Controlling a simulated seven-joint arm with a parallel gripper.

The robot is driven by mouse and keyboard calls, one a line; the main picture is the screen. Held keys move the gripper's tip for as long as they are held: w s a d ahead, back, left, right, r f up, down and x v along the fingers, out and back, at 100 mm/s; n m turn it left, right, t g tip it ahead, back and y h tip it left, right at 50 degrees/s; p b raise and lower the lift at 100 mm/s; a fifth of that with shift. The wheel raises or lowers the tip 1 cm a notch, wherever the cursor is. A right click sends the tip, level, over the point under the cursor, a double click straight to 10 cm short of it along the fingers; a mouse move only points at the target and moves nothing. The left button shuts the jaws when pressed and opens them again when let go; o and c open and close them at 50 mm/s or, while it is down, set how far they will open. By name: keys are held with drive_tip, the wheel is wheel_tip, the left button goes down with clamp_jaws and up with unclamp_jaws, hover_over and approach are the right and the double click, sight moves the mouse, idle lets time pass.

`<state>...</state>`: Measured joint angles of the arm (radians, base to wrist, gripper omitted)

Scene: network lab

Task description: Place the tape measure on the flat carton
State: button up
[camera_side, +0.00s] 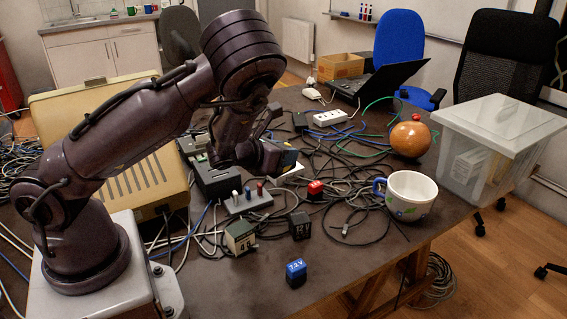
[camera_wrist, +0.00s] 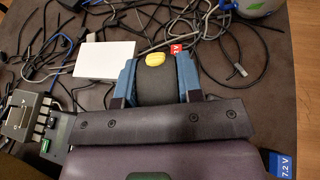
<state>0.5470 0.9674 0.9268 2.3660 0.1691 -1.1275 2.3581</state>
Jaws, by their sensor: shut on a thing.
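In the wrist view the carton (camera_wrist: 104,60) shows whole, up and left of the tape measure. The tape measure appears held above the table, apart from the carton.
A red battery block (camera_side: 316,188) lies right of the carton. A cup (camera_side: 411,196), an orange round pot (camera_side: 410,139) and a clear bin (camera_side: 490,150) stand further right. Tangled cables cover the middle. Dark blocks (camera_side: 299,226) and a blue battery (camera_side: 296,272) lie in front, with bare table around them.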

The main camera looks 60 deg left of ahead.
drive_tip(key=s+a+r+m+h, duration=0.1)
drive_tip(key=s+a+r, duration=0.1)
drive_tip(key=a, duration=0.5)
drive_tip(key=s+a+r, duration=0.1)
drive_tip(key=s+a, duration=0.1)
drive_tip(key=a, duration=0.5)
drive_tip(key=w+a+f, duration=0.1)
drive_tip(key=w+f, duration=0.2)
drive_tip(key=w, duration=0.1)
drive_tip(key=w+a+f+m+h, duration=0.1)
drive_tip(key=w+a+f, duration=0.1)
drive_tip(key=w+f, duration=0.1)
drive_tip(key=w+a+f+h, duration=0.1)
drive_tip(key=w+f, duration=0.2)
drive_tip(key=w, duration=0.2)
drive_tip(key=shift+w+a+f+m, duration=0.2)
drive_tip(key=shift+w+a+m, duration=0.05)
drive_tip(key=shift+w+m, duration=0.15)
drive_tip(key=shift+w+a+f, duration=0.1)
drive_tip(key=shift+f, duration=1.6)
